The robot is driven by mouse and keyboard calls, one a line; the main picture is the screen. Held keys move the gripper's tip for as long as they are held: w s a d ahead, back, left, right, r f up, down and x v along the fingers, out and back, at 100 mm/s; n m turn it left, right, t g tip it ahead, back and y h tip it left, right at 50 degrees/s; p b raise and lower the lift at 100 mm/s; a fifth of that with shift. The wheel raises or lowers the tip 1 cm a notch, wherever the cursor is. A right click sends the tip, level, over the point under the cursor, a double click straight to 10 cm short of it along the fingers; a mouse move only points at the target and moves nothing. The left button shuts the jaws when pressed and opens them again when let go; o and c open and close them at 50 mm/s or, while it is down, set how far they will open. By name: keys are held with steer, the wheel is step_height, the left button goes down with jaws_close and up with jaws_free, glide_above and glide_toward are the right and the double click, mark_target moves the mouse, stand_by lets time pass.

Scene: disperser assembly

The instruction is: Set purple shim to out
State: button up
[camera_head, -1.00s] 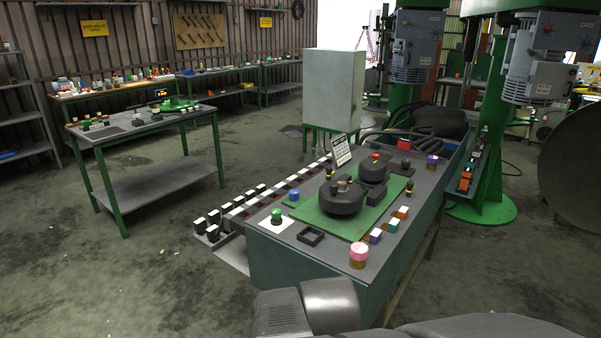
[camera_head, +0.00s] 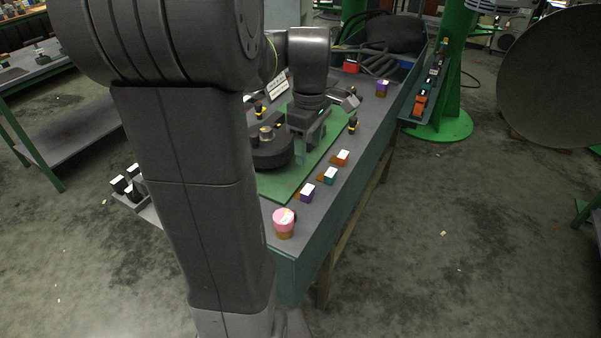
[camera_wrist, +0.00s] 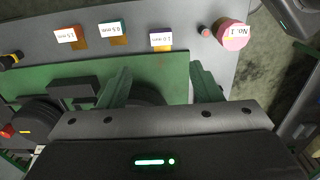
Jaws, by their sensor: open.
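The purple shim (camera_head: 307,192) is a small block with a white top label, on the right edge of the workbench beside a brown patch. In the wrist view the purple shim (camera_wrist: 161,39) shows its label, which seems to read 1.0 mm. It lies beyond my fingers, roughly in line with the gap between them. My gripper (camera_wrist: 163,80) is open and empty, its two green-grey fingers spread over the green mat (camera_wrist: 160,68). In the head view my arm's end is over the mat, and the fingers cannot be made out clearly.
A teal shim (camera_head: 330,175) and an orange shim (camera_head: 341,157) stand in line with the purple one. A pink-topped cylinder (camera_head: 284,223) is at the near corner. Another purple-topped piece (camera_head: 382,88) stands farther back. Dark round parts (camera_head: 268,150) sit on the mat.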

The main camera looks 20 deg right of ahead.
mark_target(308, 189)
step_height(308, 189, down, 13)
steer(key=shift+s+f, duration=0.1)
stand_by(0.3)
